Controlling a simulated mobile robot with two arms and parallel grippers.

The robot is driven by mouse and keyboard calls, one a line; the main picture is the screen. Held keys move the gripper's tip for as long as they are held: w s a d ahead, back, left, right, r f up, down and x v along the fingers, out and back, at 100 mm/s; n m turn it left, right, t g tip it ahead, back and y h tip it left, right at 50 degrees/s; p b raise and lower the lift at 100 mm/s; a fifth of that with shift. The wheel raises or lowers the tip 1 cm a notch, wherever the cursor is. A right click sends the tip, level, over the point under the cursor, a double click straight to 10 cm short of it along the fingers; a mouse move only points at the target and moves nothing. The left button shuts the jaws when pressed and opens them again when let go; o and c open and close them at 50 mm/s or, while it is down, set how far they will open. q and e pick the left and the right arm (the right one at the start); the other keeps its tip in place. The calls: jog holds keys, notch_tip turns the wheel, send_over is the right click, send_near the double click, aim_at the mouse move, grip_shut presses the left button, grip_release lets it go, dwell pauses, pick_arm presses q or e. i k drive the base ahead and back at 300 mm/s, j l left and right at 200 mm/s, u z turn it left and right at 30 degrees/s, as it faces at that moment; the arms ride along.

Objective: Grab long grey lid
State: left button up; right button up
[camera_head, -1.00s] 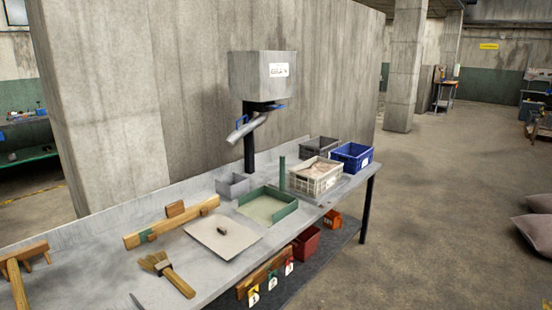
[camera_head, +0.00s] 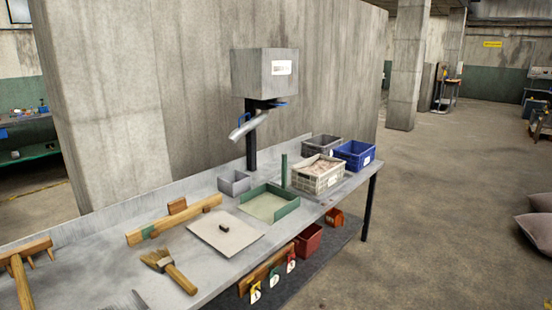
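A flat light-grey lid (camera_head: 236,242) with a small dark knob (camera_head: 224,227) lies on the grey workbench (camera_head: 95,262), left of a shallow green tray (camera_head: 262,207). It looks like a roughly square plate, and nothing rests on it apart from the knob. Neither of my grippers shows in the head view, so nothing is seen holding or touching the lid.
A wooden brush (camera_head: 170,270) lies left of the lid, and a wooden bar tool (camera_head: 160,229) lies behind it. A white crate (camera_head: 316,180), a blue crate (camera_head: 354,153) and a grey crate (camera_head: 322,144) stand at the bench's far right end. A grey dispenser (camera_head: 262,75) stands behind.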

aim_at(228, 236)
jog(key=i+l+u, duration=0.15)
jog(key=i, duration=0.4)
jog(key=i+l+u, duration=0.15)
jog(key=i+l, duration=0.15)
jog(key=i, duration=0.2)
